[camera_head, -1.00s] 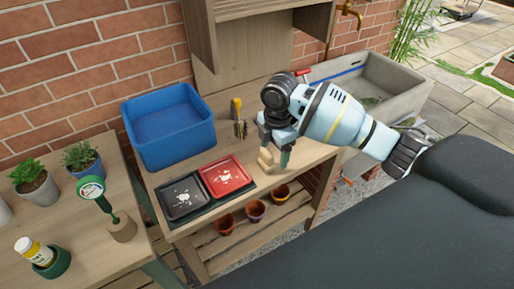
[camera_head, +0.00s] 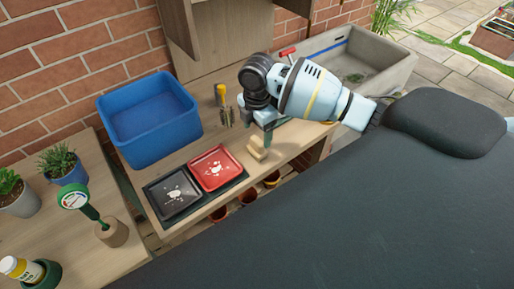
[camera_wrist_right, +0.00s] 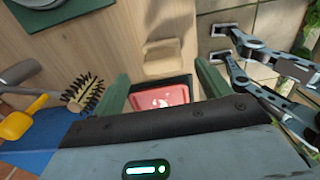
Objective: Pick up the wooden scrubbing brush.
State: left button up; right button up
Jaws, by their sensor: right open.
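A pale wooden block (camera_head: 257,148), which looks like the wooden scrubbing brush, lies on the bench near its front edge, right of the red tray. Its bristles are not visible. It also shows in the right wrist view (camera_wrist_right: 163,58), ahead of the gap between the fingers. My right gripper (camera_head: 258,130) is open and empty, just above and beside the block. In the right wrist view its two green fingers (camera_wrist_right: 164,88) stand wide apart, with nothing between them. My left gripper is not in view.
A red tray (camera_head: 235,172) and a black tray (camera_head: 157,204) lie left of the block. A blue bin (camera_head: 150,150) stands behind them. Yellow-handled tools (camera_head: 221,93) and a dark-bristled brush (camera_wrist_right: 88,92) are near the gripper. A stone sink (camera_head: 398,66) stands at the right.

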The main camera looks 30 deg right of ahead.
aim_at(257, 140)
jog(key=f, duration=0.4)
jog(key=shift+s+f, duration=0.2)
jog(key=shift+f, duration=0.2)
jog(key=shift+c, duration=0.5)
jog(key=c, duration=1)
